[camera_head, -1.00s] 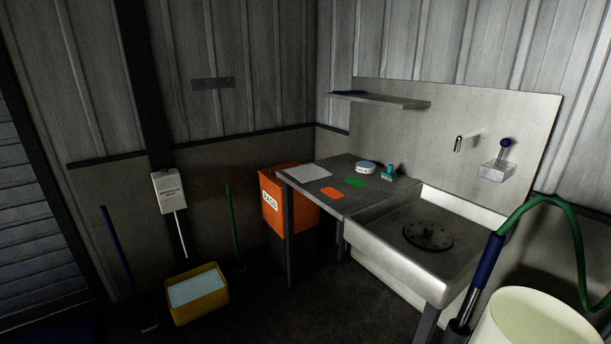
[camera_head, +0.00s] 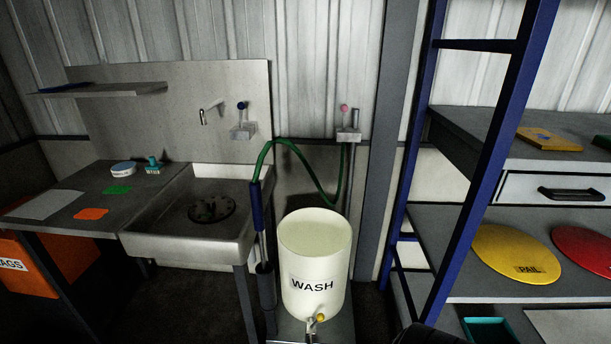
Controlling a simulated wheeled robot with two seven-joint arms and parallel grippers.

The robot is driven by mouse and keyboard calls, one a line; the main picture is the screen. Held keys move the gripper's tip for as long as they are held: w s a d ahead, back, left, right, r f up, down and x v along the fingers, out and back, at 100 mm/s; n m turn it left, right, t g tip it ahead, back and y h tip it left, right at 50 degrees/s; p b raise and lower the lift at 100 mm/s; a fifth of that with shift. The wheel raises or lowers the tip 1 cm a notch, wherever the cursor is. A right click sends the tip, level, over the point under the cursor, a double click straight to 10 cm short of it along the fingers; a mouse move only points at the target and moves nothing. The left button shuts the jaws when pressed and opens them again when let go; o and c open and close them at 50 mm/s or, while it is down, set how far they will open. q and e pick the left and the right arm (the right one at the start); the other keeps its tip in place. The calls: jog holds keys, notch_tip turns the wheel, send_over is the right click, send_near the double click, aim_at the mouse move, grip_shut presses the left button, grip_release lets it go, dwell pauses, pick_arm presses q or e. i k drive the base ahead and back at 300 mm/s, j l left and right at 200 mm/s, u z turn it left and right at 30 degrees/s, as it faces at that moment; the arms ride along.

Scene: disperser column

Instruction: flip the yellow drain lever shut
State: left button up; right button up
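A cream cylindrical tank marked WASH (camera_head: 312,262) stands upright on a low stand in the lower middle of the head view. A small metal tap with a yellow part (camera_head: 319,318), which looks like the drain lever, sits at the bottom front of the tank. It is small, and I cannot tell whether the lever is open or shut. Neither of my grippers shows in the view.
A steel sink (camera_head: 190,240) with a dark round disc stands left of the tank. A blue-handled wand (camera_head: 256,206) on a green hose (camera_head: 297,150) hangs beside it. A blue-framed shelf rack (camera_head: 412,150) with coloured lids stands at the right.

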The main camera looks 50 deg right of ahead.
aim_at(320, 316)
jog(key=z, duration=1.75)
